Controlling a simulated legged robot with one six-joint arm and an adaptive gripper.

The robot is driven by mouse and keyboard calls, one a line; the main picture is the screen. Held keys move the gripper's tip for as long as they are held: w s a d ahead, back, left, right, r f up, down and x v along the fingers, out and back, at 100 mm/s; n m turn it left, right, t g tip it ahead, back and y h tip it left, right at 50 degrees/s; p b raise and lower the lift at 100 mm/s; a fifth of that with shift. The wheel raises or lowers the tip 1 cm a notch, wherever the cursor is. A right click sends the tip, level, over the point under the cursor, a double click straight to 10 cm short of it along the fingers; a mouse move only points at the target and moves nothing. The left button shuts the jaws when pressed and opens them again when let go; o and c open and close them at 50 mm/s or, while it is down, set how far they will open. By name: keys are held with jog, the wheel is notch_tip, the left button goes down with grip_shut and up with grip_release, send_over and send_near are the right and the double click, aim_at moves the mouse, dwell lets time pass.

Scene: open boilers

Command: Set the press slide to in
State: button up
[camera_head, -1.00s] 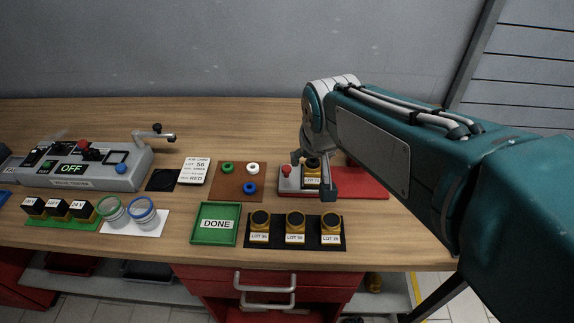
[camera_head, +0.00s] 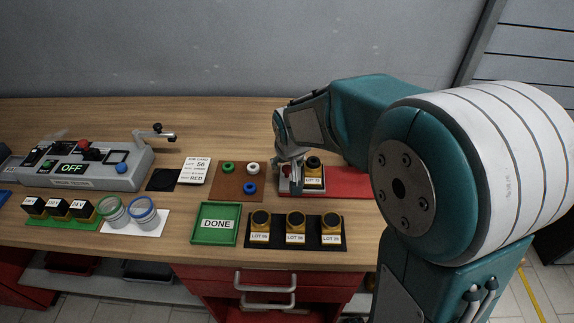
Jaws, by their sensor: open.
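The press slide (camera_head: 312,187) is a small pale carriage at the left end of a red strip (camera_head: 345,182) on the bench. A yellow-and-black part labelled LOT 72 (camera_head: 314,172) stands on it. A red knob is on the slide's left side, largely hidden by my gripper. My gripper (camera_head: 289,184) points down at the slide's left side, around or right beside the knob. Its fingers are small and partly overlapping in this view, and contact cannot be told. It holds nothing that I can see.
A brown mat with colored rings (camera_head: 238,195) lies to the left. A green DONE tray (camera_head: 217,241) and a black tray with several lot parts (camera_head: 296,244) stand in front. A grey tester (camera_head: 80,168) showing OFF is at far left. A grey wall stands behind the bench.

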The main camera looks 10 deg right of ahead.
jog(key=shift+x, duration=1)
grip_shut()
